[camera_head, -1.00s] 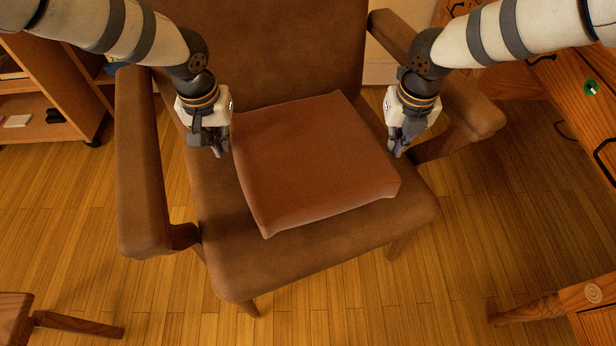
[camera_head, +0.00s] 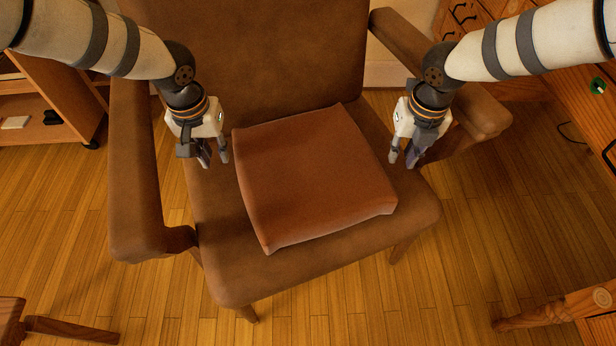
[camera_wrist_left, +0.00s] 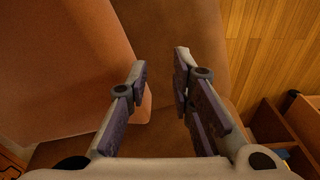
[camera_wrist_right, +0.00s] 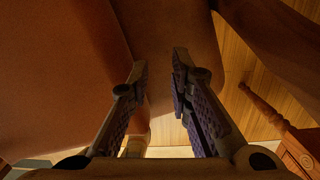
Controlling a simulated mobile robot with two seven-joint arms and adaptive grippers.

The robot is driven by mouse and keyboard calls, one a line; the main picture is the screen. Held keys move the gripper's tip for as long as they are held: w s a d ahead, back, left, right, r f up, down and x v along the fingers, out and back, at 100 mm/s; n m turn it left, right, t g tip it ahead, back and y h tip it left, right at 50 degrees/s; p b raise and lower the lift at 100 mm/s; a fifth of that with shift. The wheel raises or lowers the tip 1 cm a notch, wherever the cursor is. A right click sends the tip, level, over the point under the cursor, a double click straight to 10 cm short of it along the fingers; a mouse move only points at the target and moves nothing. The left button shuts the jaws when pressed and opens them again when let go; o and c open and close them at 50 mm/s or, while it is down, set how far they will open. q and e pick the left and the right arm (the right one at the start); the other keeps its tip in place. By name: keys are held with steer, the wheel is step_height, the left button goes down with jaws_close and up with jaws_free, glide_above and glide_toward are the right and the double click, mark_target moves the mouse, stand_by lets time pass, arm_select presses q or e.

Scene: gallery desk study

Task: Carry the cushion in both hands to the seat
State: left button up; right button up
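The reddish-brown cushion (camera_head: 315,180) lies flat on the seat (camera_head: 225,265) of a brown armchair, turned slightly askew. My left gripper (camera_head: 214,162) is just off the cushion's left side, apart from it, with its fingers spread and empty. In the left wrist view the cushion (camera_wrist_left: 60,70) is at the left, outside the open fingers (camera_wrist_left: 160,65). My right gripper (camera_head: 402,162) is just off the cushion's right side, also empty. In the right wrist view its fingers (camera_wrist_right: 160,65) stand a little apart with nothing between them, and the cushion (camera_wrist_right: 50,60) fills the left.
The chair's left armrest (camera_head: 137,180) and right armrest (camera_head: 475,110) flank the seat close to my grippers. A wooden shelf (camera_head: 60,90) stands at the left and a wooden desk (camera_head: 570,90) at the right. Bare wood floor lies in front.

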arm_select(q)
step_height(320, 180, up, 12)
steer(key=s, duration=0.1)
arm_select(e)
step_height(320, 180, up, 12)
steer(key=s, duration=0.1)
stand_by(0.3)
arm_select(q)
steer(key=shift+s, duration=0.1)
arm_select(e)
steer(key=shift+s, duration=0.1)
